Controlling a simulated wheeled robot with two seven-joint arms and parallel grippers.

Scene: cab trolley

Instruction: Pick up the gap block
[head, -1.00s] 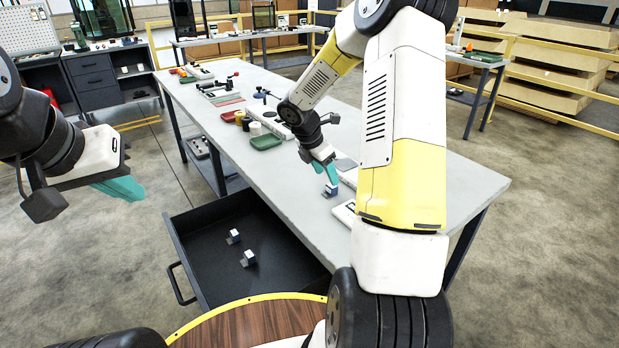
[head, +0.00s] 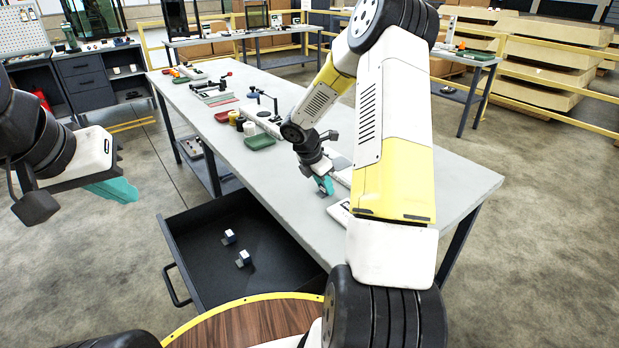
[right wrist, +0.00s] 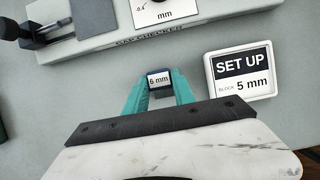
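A small block marked "6 mm" (right wrist: 159,79), with a pale top and dark blue sides, is on the grey table between the teal fingers of my right gripper (right wrist: 159,88). The fingers flank it closely; I cannot tell whether they press on it. In the head view my right gripper (head: 323,186) is low at the tabletop and largely hides this block. Two similar blocks lie in the open drawer: one further back (head: 229,237), one nearer (head: 243,259). My left gripper (head: 112,190) is off to the left, away from the table; its opening is unclear.
A sign (right wrist: 240,72) reading "SET UP BLOCK 5 mm" lies right of the block. The gap checker (right wrist: 150,38) lies just beyond. The dark drawer (head: 190,285) juts out from the table (head: 405,215). A green tray (head: 259,142) is further back.

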